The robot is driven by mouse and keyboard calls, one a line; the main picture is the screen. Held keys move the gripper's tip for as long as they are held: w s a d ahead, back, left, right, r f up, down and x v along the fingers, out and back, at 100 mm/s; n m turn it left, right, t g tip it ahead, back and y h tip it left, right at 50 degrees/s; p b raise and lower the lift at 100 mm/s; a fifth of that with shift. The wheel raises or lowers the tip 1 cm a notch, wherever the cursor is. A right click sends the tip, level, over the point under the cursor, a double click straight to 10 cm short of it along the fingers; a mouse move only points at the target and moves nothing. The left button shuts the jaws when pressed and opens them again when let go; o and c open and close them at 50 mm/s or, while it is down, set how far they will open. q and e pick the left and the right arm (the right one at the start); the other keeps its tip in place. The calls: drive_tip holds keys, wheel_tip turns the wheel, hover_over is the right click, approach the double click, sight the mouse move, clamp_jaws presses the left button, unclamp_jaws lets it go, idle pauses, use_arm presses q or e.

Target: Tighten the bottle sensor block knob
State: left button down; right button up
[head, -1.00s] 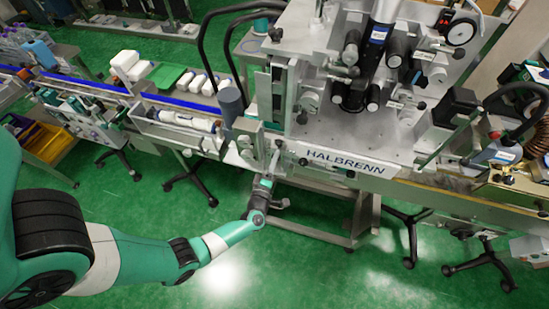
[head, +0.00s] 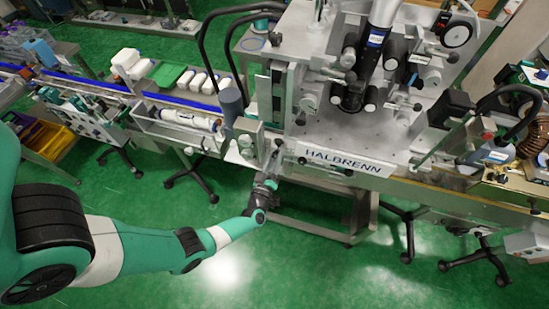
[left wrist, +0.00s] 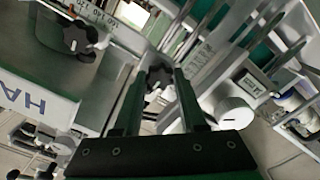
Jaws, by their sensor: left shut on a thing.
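The knob (left wrist: 158,78) is dark and lobed, and it shows between the fingertips of my left gripper (left wrist: 160,82) in the left wrist view. The gripper is shut on it. The knob is too small and covered to make out there. My right gripper is not in view.
A second dark knob (left wrist: 80,38) stands at upper left in the left wrist view, and a white round knob (left wrist: 233,112) is right of the fingers. The conveyor (head: 180,100) with white bottles runs left. Green floor lies open in front.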

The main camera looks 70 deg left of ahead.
use_arm(q)
drive_tip(key=shift+r, duration=0.1)
idle(0.4)
drive_tip(key=shift+c, duration=2.3)
unclamp_jaws()
drive_tip(key=shift+d, duration=0.1)
drive_tip(key=p+v, duration=0.2)
drive_tip(key=v, duration=0.9)
drive_tip(key=shift+s, duration=0.2)
drive_tip(key=shift+d, duration=0.15)
